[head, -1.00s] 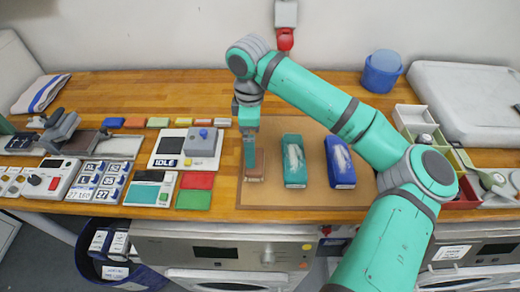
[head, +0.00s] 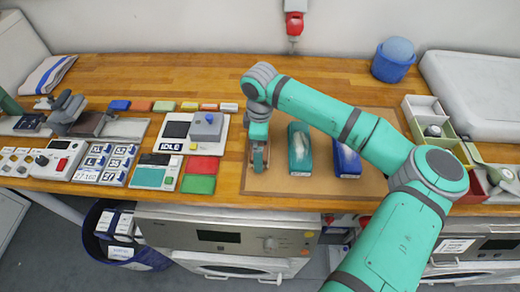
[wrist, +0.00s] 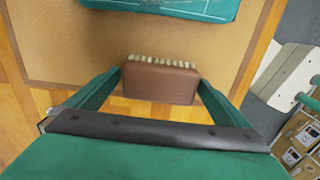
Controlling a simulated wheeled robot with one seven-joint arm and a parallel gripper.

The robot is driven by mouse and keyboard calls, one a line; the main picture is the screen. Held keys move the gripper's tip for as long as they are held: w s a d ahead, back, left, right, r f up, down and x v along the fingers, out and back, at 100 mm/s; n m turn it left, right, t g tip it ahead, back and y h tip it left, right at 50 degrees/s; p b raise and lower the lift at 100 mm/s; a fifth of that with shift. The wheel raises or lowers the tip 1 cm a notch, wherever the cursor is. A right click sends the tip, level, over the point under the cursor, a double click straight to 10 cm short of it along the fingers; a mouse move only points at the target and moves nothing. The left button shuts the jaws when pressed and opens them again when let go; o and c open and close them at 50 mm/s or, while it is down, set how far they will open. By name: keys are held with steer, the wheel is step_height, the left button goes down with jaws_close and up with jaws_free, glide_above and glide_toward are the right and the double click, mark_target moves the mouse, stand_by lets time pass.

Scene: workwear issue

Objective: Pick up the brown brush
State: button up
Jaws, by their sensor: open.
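The brown brush (wrist: 160,82) shows in the wrist view as a brown block with a row of pale bristles along its far edge. It lies by the edge of the tan mat (wrist: 75,58). My gripper (wrist: 160,90) is open, with one finger on each side of the brush and its tips close to the brush's ends. I cannot tell whether they touch it. In the head view my gripper (head: 259,158) is low over the mat's left part and hides most of the brush.
A teal-topped brush or box (head: 300,150) and a blue one (head: 346,160) stand on the mat to the right. Red (head: 202,165) and green (head: 198,184) pads and a white device (head: 195,135) lie to the left. A blue tub (head: 393,64) stands at the back right.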

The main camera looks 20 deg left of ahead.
steer(key=shift+f, duration=0.15)
steer(key=c, duration=1)
steer(key=shift+r, duration=0.55)
steer(key=r, duration=0.2)
steer(key=shift+s+d+r, duration=0.1)
steer(key=shift+s+r, duration=0.1)
steer(key=shift+r, duration=0.15)
steer(key=s+r, duration=0.1)
steer(key=s+d+r, duration=0.1)
steer(key=r, duration=0.1)
steer(key=s+d+r, duration=0.1)
steer(key=s+r, duration=0.1)
steer(key=shift+d+r, duration=0.2)
steer(key=shift+s+d+r, duration=0.65)
steer(key=shift+s+d, duration=0.05)
steer(key=shift+s, duration=0.6)
steer(key=shift+s+d+r, duration=0.65)
steer(key=shift+s+d, duration=0.1)
steer(key=shift+s, duration=0.55)
steer(key=shift+s+d+r, duration=0.65)
steer(key=shift+s+d, duration=0.05)
steer(key=shift+s, duration=0.6)
